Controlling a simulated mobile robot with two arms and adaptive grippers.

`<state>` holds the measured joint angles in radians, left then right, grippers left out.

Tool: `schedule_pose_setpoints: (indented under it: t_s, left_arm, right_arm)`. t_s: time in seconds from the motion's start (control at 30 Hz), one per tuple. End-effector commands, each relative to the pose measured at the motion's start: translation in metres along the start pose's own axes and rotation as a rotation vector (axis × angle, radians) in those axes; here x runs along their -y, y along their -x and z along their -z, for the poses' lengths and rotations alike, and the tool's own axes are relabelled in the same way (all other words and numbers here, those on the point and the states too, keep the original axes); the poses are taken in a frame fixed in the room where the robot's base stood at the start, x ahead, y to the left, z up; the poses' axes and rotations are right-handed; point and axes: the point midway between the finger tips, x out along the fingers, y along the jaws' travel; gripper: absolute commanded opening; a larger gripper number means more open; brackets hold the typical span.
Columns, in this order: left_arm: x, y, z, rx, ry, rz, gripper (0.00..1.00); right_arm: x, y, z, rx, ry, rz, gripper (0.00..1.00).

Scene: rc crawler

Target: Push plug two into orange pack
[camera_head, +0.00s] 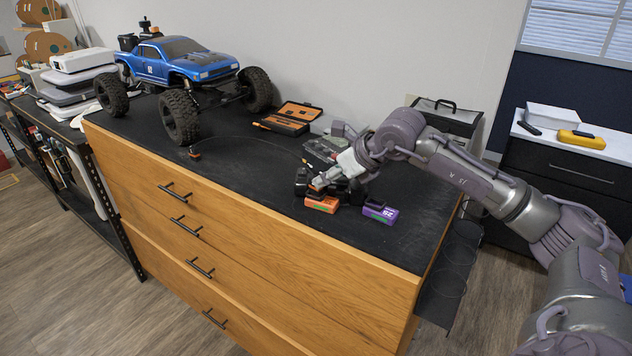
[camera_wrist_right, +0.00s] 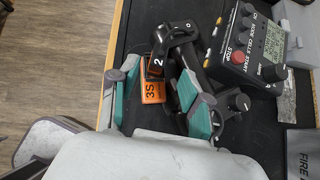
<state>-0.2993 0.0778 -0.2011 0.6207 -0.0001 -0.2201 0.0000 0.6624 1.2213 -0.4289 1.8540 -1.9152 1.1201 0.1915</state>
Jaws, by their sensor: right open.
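The orange pack (camera_head: 322,204) lies near the front edge of the black dresser top; in the right wrist view it is marked 3S (camera_wrist_right: 152,92). Plug two (camera_wrist_right: 155,66), dark with an orange-edged 2 label, sits right against the pack's far end in that view. I cannot tell how deep it is in the pack. My right gripper (camera_head: 319,181) is low over the pack. In the wrist view its open, teal-sided fingers (camera_wrist_right: 158,72) stand on either side of the plug and pack. Whether they touch them is unclear. My left gripper is not in view.
A purple pack (camera_head: 380,213) lies right of the orange one. A charger (camera_wrist_right: 257,45) with a red STOP button and black cables (camera_wrist_right: 188,58) crowd the gripper. A blue truck (camera_head: 182,60) and an open tool case (camera_head: 289,117) stand farther back. The dresser's front middle is clear.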

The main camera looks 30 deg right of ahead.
Motion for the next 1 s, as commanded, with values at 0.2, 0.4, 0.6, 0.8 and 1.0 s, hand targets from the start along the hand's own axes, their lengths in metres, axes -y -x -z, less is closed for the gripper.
schedule_pose_setpoints:
  t_s: [0.2, 0.4, 0.6, 0.8, 1.0]
  left_arm:
    - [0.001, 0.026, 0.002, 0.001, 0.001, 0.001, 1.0]
    - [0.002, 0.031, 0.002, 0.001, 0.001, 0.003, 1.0]
    - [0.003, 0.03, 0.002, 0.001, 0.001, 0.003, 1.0]
    - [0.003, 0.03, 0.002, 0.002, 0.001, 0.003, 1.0]
    - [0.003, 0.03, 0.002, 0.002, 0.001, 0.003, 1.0]
  right_arm:
    - [-0.004, -0.025, -0.008, -0.002, -0.002, -0.006, 0.48]
    - [-0.004, -0.049, -0.005, -0.001, -0.001, -0.003, 0.48]
    - [-0.003, -0.052, -0.004, 0.0, 0.001, -0.002, 0.48]
    - [-0.003, -0.052, -0.004, 0.0, 0.001, -0.002, 0.23]
    - [-0.003, -0.052, -0.004, 0.0, 0.0, -0.002, 0.0]
